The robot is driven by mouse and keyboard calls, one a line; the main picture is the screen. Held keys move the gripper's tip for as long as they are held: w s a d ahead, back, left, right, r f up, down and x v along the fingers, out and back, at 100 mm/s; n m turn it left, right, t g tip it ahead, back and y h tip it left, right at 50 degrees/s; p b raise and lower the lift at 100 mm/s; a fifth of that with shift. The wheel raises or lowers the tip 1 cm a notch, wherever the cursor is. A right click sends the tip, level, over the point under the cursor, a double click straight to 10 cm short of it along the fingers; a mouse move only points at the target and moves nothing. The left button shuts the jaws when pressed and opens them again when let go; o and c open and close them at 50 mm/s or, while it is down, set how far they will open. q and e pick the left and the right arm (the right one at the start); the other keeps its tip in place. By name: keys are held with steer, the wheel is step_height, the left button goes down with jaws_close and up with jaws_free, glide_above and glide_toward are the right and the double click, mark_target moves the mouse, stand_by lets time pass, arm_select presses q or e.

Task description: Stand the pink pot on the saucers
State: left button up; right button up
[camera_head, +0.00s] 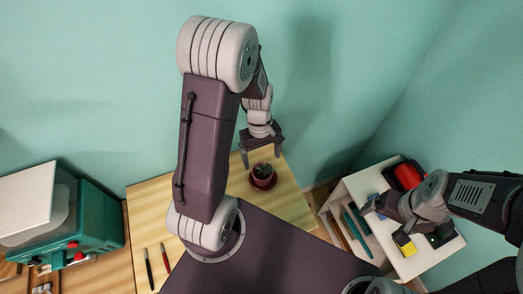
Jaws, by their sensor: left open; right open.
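The pot (263,171), dark reddish-pink with a small green plant in it, stands upright on the wooden table. A wider round reddish rim (264,185) shows beneath it, which looks like a saucer; I cannot tell whether there is more than one. My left gripper (261,156) is open just behind and above the pot, its fingers pointing down and spread apart, with nothing between them. My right gripper (368,208) is open over the white shelf unit at the right, well away from the pot.
The wooden table (151,200) has bare room left of the pot; two pens (149,269) lie at its front left. A green and white machine (95,220) stands at the far left.

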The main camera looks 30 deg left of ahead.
arm_select(q)
steer(key=s+d+r+m+t, duration=0.25)
steer(key=s+r+m, duration=0.3)
steer(key=m, duration=0.45)
steer(key=shift+y, duration=0.4)
steer(key=f+b, duration=0.4)
steer(key=b, duration=0.1)
steer(key=shift+w+d+f, duration=0.25)
steer(key=shift+w+f, duration=0.05)
steer(key=shift+f, duration=0.05)
